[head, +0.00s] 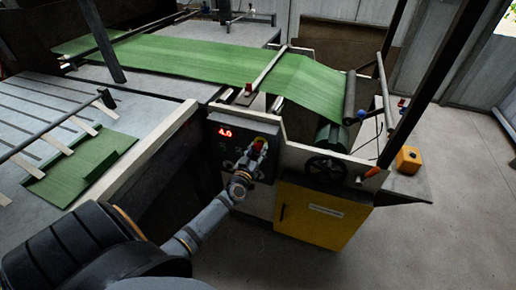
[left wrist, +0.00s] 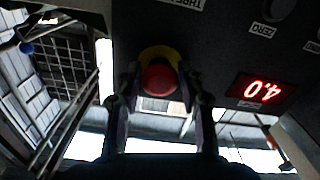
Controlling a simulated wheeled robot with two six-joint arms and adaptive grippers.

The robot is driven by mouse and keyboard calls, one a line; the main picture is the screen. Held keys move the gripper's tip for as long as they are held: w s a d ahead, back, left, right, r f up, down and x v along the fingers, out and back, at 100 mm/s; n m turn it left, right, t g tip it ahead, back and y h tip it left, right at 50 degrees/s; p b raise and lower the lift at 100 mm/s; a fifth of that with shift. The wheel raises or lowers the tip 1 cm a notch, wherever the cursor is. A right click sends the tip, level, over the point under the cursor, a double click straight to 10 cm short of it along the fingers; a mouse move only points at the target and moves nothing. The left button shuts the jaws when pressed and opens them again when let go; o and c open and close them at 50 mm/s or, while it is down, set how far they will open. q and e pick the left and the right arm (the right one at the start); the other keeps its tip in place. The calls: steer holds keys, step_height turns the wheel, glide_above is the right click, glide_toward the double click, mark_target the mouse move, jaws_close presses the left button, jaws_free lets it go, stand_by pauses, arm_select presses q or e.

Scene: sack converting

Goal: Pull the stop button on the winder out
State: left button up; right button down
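The red stop button (left wrist: 158,80) has a yellow collar (left wrist: 160,54) and sits on the winder's dark control panel (left wrist: 215,50). In the left wrist view it lies between the two fingers of my left gripper (left wrist: 160,92), one on each side. The fingers look spread, with a narrow gap beside the button. In the head view my left gripper (head: 254,158) is at the panel (head: 220,148) front and largely covers the button, with some red showing there. Whether the button is in or out I cannot tell. My right gripper is not in view.
A red display (left wrist: 262,90) on the panel reads 4.0, upside down in the wrist view. Green sheet (head: 190,55) runs over the machine to a roll. A yellow cabinet door (head: 318,212) and black handwheel (head: 325,168) are right of the panel.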

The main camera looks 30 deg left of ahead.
arm_select(q)
steer(key=o, duration=0.3)
steer(key=shift+s+r, duration=0.1)
steer(key=v, duration=1.2)
